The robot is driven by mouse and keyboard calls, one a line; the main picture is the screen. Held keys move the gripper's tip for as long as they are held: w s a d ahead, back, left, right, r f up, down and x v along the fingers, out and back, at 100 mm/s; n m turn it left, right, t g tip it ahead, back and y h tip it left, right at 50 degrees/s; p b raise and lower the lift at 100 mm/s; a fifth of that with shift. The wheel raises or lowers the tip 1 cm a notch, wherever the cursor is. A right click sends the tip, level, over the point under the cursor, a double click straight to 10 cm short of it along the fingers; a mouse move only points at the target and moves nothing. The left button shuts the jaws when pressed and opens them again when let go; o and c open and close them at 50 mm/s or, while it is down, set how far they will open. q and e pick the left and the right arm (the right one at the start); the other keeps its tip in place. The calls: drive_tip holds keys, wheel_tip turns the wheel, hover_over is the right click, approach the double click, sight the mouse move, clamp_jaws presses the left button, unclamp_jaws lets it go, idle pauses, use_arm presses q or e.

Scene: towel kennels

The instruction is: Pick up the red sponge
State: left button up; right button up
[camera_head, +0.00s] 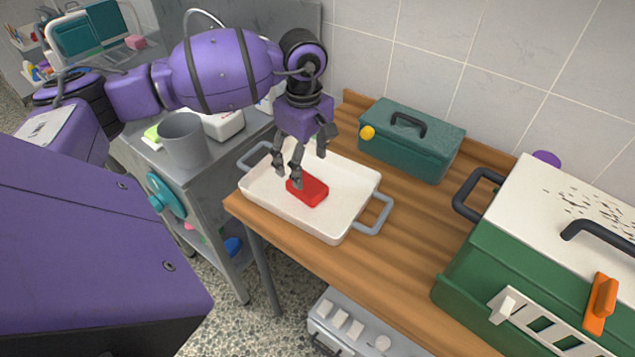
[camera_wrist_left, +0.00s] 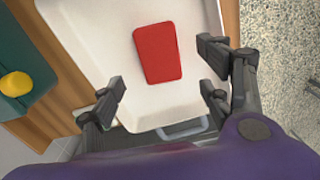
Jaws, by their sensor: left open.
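The red sponge (camera_head: 309,190) is a flat red block lying in a white tray (camera_head: 346,232) with grey handles, on the wooden table. My left gripper (camera_head: 300,166) is above the tray, its fingers pointing down close to the sponge. In the head view one finger overlaps the sponge's upper left part. In the left wrist view the sponge (camera_wrist_left: 158,53) lies flat ahead of the open fingers (camera_wrist_left: 160,88), with nothing between them touching it. My right gripper is not in view.
A teal toolbox (camera_head: 412,142) with a yellow knob stands behind the tray. A large green kennel (camera_head: 500,270) with a white top stands at the right. A grey cup (camera_head: 185,142) stands on a grey cabinet at the left. Bare wood (camera_head: 420,225) lies right of the tray.

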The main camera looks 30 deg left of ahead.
sight(307, 184)
use_arm(q)
drive_tip(key=shift+f+p, duration=0.65)
drive_tip(key=shift+f, duration=3.15)
drive_tip(key=shift+d, duration=0.1)
drive_tip(key=c, duration=0.9)
